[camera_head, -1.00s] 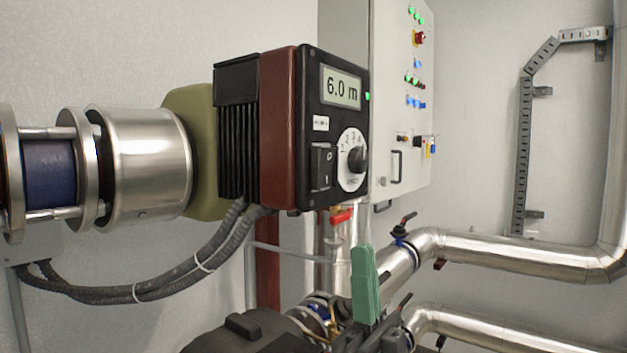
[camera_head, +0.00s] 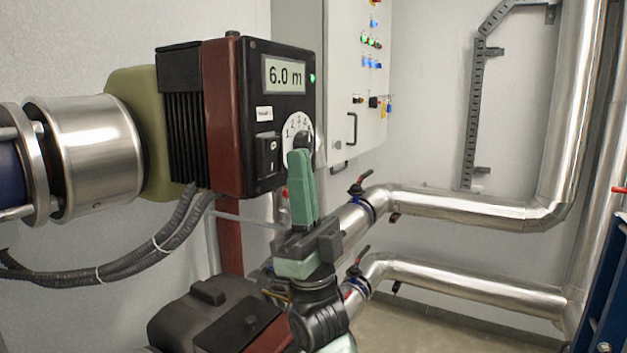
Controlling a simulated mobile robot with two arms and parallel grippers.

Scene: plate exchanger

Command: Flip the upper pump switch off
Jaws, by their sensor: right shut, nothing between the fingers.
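The pump control box (camera_head: 279,118) has a black front face with a display (camera_head: 285,76) reading 6.0 m and a small green light. A black rocker switch (camera_head: 267,155) sits low on the left of this face, beside a round white dial (camera_head: 295,127) with a black knob. My right gripper (camera_head: 301,155) points upward with its green fingers shut and empty. Its tips are in front of the dial's lower part, to the right of the switch. I cannot tell whether they touch the face. My left gripper is not in view.
A grey cabinet (camera_head: 350,100) with coloured lights stands behind the pump. Silver pipes (camera_head: 460,205) with valves run to the right. Dark cables (camera_head: 150,255) hang below the pump. A second dark pump housing (camera_head: 205,315) is at the bottom. A blue frame (camera_head: 605,290) stands at far right.

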